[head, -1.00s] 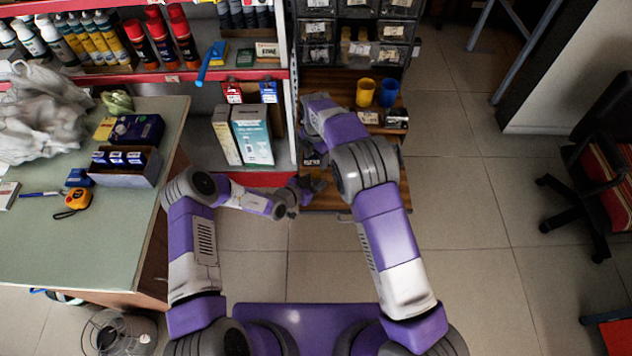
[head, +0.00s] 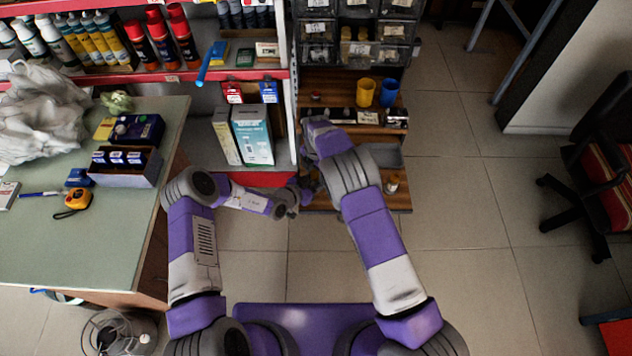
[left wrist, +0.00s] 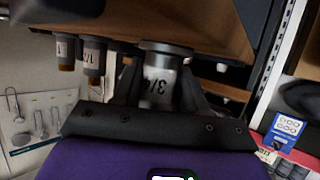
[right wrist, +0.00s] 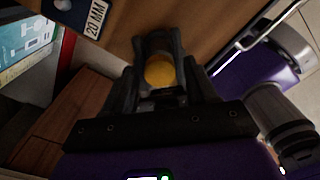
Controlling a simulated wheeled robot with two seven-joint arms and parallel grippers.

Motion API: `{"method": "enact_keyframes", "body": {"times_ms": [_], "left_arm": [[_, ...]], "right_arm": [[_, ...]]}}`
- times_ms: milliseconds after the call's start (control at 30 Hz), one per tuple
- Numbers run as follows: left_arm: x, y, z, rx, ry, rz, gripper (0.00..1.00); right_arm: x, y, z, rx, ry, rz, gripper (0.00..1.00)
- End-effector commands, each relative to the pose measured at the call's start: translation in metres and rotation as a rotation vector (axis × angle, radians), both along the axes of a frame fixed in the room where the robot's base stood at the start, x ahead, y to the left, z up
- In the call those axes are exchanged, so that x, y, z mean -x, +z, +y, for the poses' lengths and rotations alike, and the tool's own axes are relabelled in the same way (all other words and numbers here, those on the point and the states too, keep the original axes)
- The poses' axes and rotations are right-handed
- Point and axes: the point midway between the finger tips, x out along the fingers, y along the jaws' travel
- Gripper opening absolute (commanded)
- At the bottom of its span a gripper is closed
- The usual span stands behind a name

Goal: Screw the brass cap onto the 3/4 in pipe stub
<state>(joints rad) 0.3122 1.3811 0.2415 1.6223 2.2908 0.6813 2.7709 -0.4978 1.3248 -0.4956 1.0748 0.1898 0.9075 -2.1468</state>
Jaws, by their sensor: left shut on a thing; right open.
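In the left wrist view my left gripper (left wrist: 158,92) is shut on the pipe stub marked 3/4 (left wrist: 160,62), with a finger on each side. The stub has a dark, wide rim at its top, close under a wooden board. In the right wrist view my right gripper (right wrist: 158,65) is open, its fingers on both sides of a round brass-yellow piece, which looks like the brass cap (right wrist: 160,71). I cannot tell whether it touches the stub. In the head view my arms largely hide both grippers at the wooden shelf.
Other marked stubs (left wrist: 92,57) hang left of the held one. A 20 MM label (right wrist: 95,20) is on the board. Yellow (head: 365,92) and blue (head: 388,93) cups stand on the wooden shelf. A green-topped table (head: 60,235) is at left.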

Motion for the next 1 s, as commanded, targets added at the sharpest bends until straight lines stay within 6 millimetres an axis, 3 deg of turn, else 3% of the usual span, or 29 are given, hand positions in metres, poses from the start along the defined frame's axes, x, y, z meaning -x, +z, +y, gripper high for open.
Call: {"method": "enact_keyframes", "body": {"times_ms": [267,633,833,1000], "left_arm": [[-0.0007,0.0009,0.0000,0.000,0.001,-0.002,0.00],[-0.0008,0.0009,-0.0001,0.000,0.001,-0.002,0.00],[-0.0008,0.0009,-0.0001,0.001,0.001,-0.002,0.00],[-0.0008,0.0008,0.0000,0.001,0.001,-0.002,0.00]], "right_arm": [[-0.0001,-0.0005,0.0000,-0.001,-0.001,-0.001,0.55],[0.0002,-0.0004,0.0001,-0.001,-0.001,0.001,0.00],[0.0004,-0.0005,0.0001,0.000,-0.107,0.001,0.00],[0.0006,-0.0006,0.0006,-0.001,-0.399,0.001,0.00]]}}
